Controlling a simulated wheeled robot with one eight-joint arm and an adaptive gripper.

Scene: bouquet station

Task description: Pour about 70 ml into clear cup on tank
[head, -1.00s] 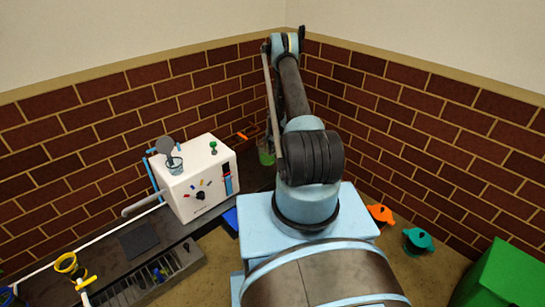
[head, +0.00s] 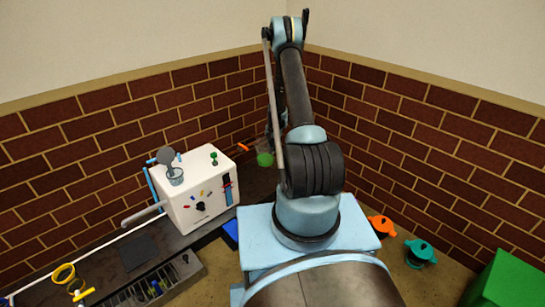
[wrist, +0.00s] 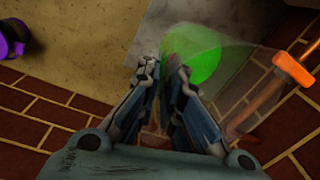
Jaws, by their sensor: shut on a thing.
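The white tank (head: 205,208) stands on the dark bench at left. The small clear cup (head: 176,178) sits on its top, with a grey round disc beside it. A see-through vessel with bright green liquid (head: 265,158) shows just left of my arm, in front of the brick wall, well to the right of the cup. In the wrist view the green liquid (wrist: 198,62) lies at the fingertips, and the vessel's clear wall spreads to the right. My gripper (wrist: 164,68) is shut on this vessel. The exact contact is hard to make out.
An orange bar-like thing (wrist: 292,70) is close to the vessel at right. A green knob (head: 214,157) rises from the tank top. Orange (head: 381,226) and teal (head: 420,252) pots and a green box (head: 497,282) are at right. Brick walls close the corner.

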